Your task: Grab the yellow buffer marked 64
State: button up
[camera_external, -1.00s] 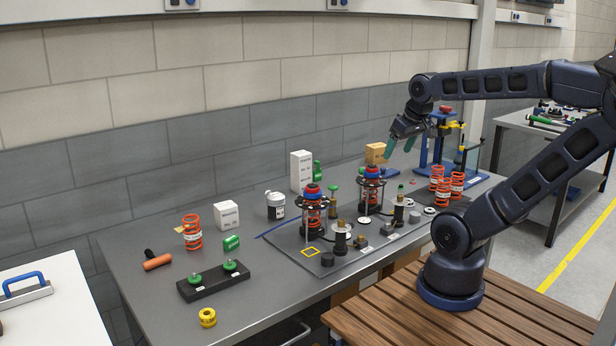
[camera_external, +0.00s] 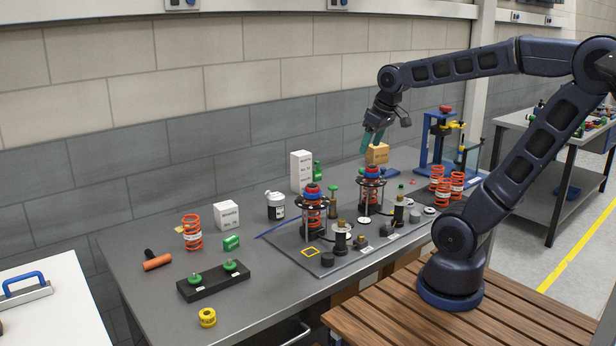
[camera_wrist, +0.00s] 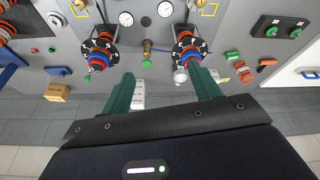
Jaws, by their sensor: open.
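The yellow buffer (camera_external: 207,317) is a short yellow cylinder with a dark hole in its top. It stands upright on the grey bench near the front left edge in the external view. Its marking is too small to read. I cannot make the buffer out in the wrist view. My gripper (camera_external: 373,140) is above the back right of the bench, far from the buffer, with its green fingers pointing down. In the wrist view the two green fingers (camera_wrist: 166,84) are wide apart with nothing held between them.
A black block with green knobs (camera_external: 213,281) lies just behind the buffer. A fixture plate with spring assemblies (camera_external: 290,250) fills the bench middle. A cardboard box (camera_external: 377,153) sits below my gripper.

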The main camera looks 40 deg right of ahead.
jog(key=w+a+n+g, duration=0.1)
jog(key=w+a+n, duration=0.45)
jog(key=a, duration=0.75)
jog(key=n+g, duration=0.3)
jog(key=n, duration=0.7)
send_over(206, 309)
jog(key=s, duration=0.1)
notch_tip(206, 309, down, 21)
jog(key=shift+s+a+f, duration=0.1)
jog(key=shift+s+f, duration=0.05)
jog(key=shift+f, duration=2.55)
jog(key=shift+s+a+f, duration=0.1)
jog(key=shift+s+f, duration=0.05)
jog(key=shift+f, duration=2.5)
jog(key=c, duration=1.1)
jog(key=shift+r, duration=0.15)
